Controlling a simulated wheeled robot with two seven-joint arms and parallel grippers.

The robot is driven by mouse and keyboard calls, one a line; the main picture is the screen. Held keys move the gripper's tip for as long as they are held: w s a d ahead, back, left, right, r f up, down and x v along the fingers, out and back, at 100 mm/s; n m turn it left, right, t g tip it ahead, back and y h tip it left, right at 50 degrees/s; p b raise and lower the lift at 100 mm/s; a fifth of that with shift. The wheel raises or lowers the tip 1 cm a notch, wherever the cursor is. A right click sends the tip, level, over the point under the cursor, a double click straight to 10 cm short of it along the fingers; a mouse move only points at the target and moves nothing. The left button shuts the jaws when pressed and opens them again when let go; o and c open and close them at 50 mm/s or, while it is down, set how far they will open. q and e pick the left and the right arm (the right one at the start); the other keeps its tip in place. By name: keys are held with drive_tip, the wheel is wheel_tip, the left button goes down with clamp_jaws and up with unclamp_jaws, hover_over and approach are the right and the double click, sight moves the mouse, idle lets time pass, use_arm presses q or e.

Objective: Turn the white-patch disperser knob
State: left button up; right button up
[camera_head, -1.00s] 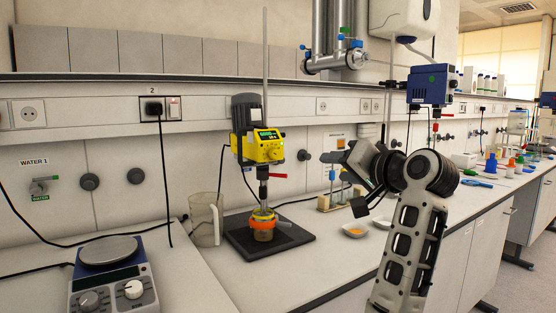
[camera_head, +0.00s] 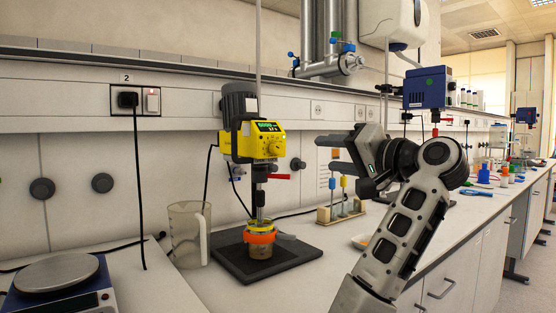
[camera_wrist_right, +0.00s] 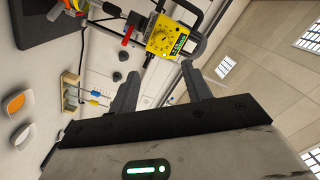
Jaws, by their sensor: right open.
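The yellow disperser (camera_head: 254,143) stands on a dark base plate (camera_head: 225,258), with a lit green display and a knob (camera_head: 274,148) on its front. In the right wrist view the knob (camera_wrist_right: 158,42) is a yellow round dial with marks; I cannot make out a white patch on it. My right gripper (camera_head: 320,154) is open and empty, to the right of the disperser, its fingers pointing left. In the wrist view the knob lies beyond the fingertips of the right gripper (camera_wrist_right: 159,70), apart from them. My left gripper is not in view.
A clear beaker (camera_head: 188,235) stands left of the base plate. A jar with an orange band (camera_head: 260,240) is under the disperser's shaft. A small rack (camera_head: 341,212) and a dish (camera_head: 361,242) are at its right.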

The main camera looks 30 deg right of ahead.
sight(280, 149)
drive_tip(key=w, duration=0.5)
drive_tip(key=w+a+p, duration=0.1)
drive_tip(key=w, duration=0.4)
drive_tip(key=w+a+p, duration=0.1)
drive_tip(key=w, duration=0.4)
drive_tip(key=shift+r, duration=0.1)
drive_tip(key=c, duration=1)
